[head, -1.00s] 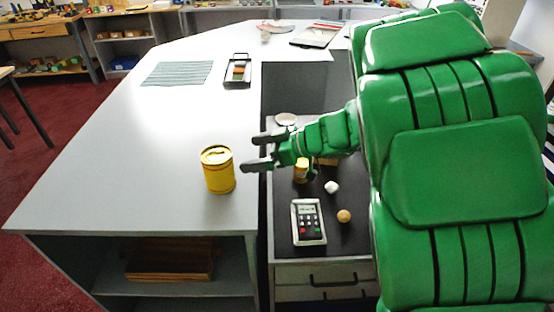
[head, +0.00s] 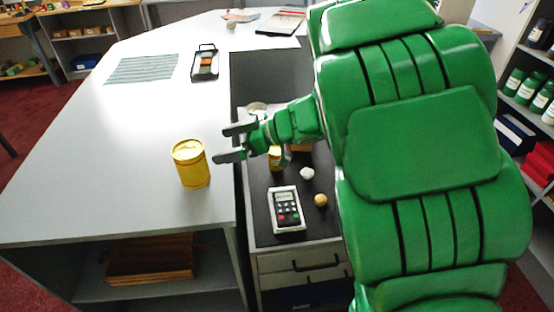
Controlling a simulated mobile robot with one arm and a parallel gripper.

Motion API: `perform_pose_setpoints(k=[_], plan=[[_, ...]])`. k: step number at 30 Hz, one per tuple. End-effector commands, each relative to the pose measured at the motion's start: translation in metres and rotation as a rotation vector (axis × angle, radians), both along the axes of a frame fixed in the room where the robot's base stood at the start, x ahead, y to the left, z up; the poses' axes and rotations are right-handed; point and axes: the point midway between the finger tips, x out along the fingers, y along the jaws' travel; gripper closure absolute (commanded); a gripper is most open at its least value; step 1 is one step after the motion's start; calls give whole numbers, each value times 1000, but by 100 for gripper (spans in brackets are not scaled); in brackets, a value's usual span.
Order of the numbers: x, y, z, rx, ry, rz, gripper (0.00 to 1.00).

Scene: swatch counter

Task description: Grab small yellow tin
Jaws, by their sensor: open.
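A small yellow tin (head: 275,160) stands on the dark lower top, partly hidden behind my gripper and wrist. A larger yellow tin (head: 191,165) stands upright on the pale counter, left of my gripper. My gripper (head: 226,144) is open with its fingers pointing left towards the larger tin. Nothing shows between the fingers. In the picture the fingertips are just right of the larger tin, and the small tin is below the wrist.
On the dark top are a card terminal (head: 286,209), a white lump (head: 307,174), a tan ball (head: 320,200) and a pale round dish (head: 257,106). The pale counter (head: 120,180) holds a black tray (head: 205,64) and a striped mat (head: 142,68) farther back; its front left is clear.

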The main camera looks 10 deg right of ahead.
Motion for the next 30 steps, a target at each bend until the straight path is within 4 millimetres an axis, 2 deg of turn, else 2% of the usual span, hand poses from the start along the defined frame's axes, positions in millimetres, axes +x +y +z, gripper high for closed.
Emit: perform_pose_setpoints(k=[9, 14, 20, 24, 30], plan=[[1, 0, -1, 2, 0, -4, 9], [21, -8, -13, 28, 0, -69, 9], [72, -38, -52, 75, -6, -261, 9], [104, -70, -87, 83, -9, -415, 9], [136, -125, -143, 60, -5, -628, 9]])
